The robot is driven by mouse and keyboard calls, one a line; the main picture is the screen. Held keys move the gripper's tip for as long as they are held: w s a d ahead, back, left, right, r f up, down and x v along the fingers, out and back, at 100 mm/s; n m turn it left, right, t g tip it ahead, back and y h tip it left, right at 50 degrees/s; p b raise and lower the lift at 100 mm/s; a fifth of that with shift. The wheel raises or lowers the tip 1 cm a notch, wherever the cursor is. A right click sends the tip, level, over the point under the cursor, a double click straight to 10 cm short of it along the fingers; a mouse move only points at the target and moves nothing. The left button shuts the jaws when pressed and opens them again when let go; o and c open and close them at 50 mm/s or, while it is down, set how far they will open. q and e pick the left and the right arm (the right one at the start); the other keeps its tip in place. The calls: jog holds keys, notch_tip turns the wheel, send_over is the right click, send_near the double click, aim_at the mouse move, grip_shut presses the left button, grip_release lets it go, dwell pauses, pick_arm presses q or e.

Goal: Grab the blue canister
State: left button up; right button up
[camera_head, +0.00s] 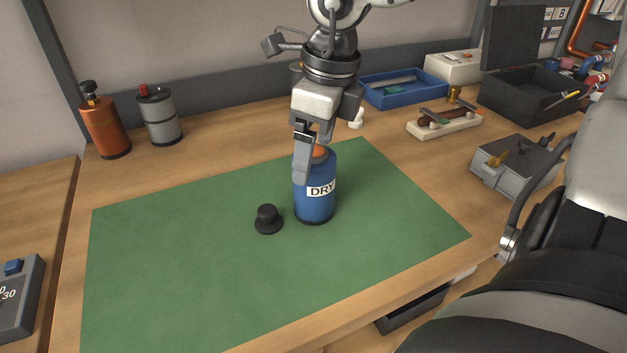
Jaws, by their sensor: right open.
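The blue canister (314,208) stands upright on the green mat (190,250). It has a white label reading "DRY" and an orange top (320,152). My right gripper (306,162) comes down from above and is open at the canister's top. One finger shows in front of the canister's upper left side; the other finger is mostly hidden. I cannot tell whether the fingers touch it. My left gripper is not in view.
A black knob-like cap (268,219) lies just left of the canister. An orange canister (104,125) and a grey canister (160,117) stand at the back left. A blue tray (405,98) and a black open case (520,100) are at the back right. The mat's left part is clear.

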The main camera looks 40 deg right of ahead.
aim_at(312, 176)
jog(key=shift+w+f, duration=0.15)
jog(key=shift+f, duration=1.4)
jog(key=shift+w+f, duration=0.1)
jog(key=shift+f, duration=1.45)
jog(key=c, duration=1.3)
jog(key=shift+o, duration=0.2)
jog(key=shift+r, duration=0.15)
jog(key=shift+r, duration=0.2)
notch_tip(312, 176, up, 3)
jog(key=shift+s+r+p, duration=0.1)
jog(key=shift+p, duration=0.25)
jog(key=s+r, duration=0.9)
jog(key=s, duration=0.4)
jog(key=shift+s+b, duration=0.35)
jog(key=shift+b, duration=0.05)
